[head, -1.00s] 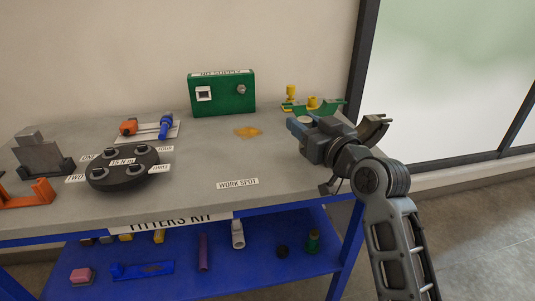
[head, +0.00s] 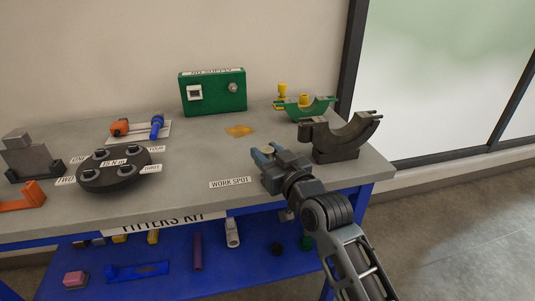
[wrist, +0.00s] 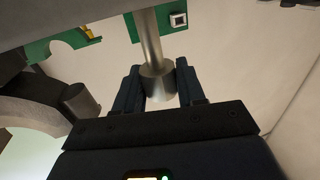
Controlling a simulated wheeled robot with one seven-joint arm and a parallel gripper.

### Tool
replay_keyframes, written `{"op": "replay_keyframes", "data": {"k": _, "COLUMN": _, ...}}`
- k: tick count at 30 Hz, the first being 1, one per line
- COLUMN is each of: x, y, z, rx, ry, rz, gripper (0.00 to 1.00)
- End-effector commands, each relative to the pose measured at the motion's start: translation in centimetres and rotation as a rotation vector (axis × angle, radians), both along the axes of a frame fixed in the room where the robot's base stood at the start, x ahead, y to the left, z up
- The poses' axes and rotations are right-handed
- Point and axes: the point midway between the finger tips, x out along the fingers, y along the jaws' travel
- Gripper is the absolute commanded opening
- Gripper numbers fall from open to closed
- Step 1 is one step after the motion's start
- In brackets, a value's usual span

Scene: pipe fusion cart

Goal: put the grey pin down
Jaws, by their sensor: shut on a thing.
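My gripper (head: 267,155) is above the right part of the cart top, to the right of the WORK SPOT label (head: 230,182). In the wrist view my gripper (wrist: 159,88) is shut on the grey pin (wrist: 151,40), a smooth metal rod with a wider end between the fingers. The pin's far end reaches the top of the wrist view. I cannot tell whether it touches the cart top. The pin is not clearly visible in the head view.
A dark grey curved cradle (head: 338,148) stands close right of my gripper, a green cradle with yellow knobs (head: 303,106) behind it. A green box (head: 212,92) stands at the back. A black round holder (head: 113,170) is on the left. The top around the WORK SPOT label looks clear.

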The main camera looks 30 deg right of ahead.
Motion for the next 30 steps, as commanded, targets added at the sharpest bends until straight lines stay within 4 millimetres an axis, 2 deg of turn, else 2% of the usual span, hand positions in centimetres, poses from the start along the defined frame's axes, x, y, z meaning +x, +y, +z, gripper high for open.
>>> {"op": "replay_keyframes", "data": {"k": 5, "x": 0.0, "y": 0.0, "z": -0.3, "rx": 0.0, "ry": 0.0, "rz": 0.0, "gripper": 0.0}}
{"op": "replay_keyframes", "data": {"k": 6, "x": 0.0, "y": 0.0, "z": -0.3, "rx": 0.0, "ry": 0.0, "rz": 0.0, "gripper": 0.41}}
{"op": "replay_keyframes", "data": {"k": 13, "x": 0.0, "y": 0.0, "z": -0.3, "rx": 0.0, "ry": 0.0, "rz": 0.0, "gripper": 0.63}}
{"op": "replay_keyframes", "data": {"k": 23, "x": 0.0, "y": 0.0, "z": 0.2, "rx": 0.0, "ry": 0.0, "rz": 0.0, "gripper": 0.65}}
{"op": "replay_keyframes", "data": {"k": 26, "x": -0.9, "y": 0.0, "z": -0.1, "rx": -0.001, "ry": 0.002, "rz": 0.0, "gripper": 0.65}}
{"op": "replay_keyframes", "data": {"k": 30, "x": -3.2, "y": 0.1, "z": -0.1, "rx": -0.003, "ry": 0.002, "rz": 0.001, "gripper": 0.65}}
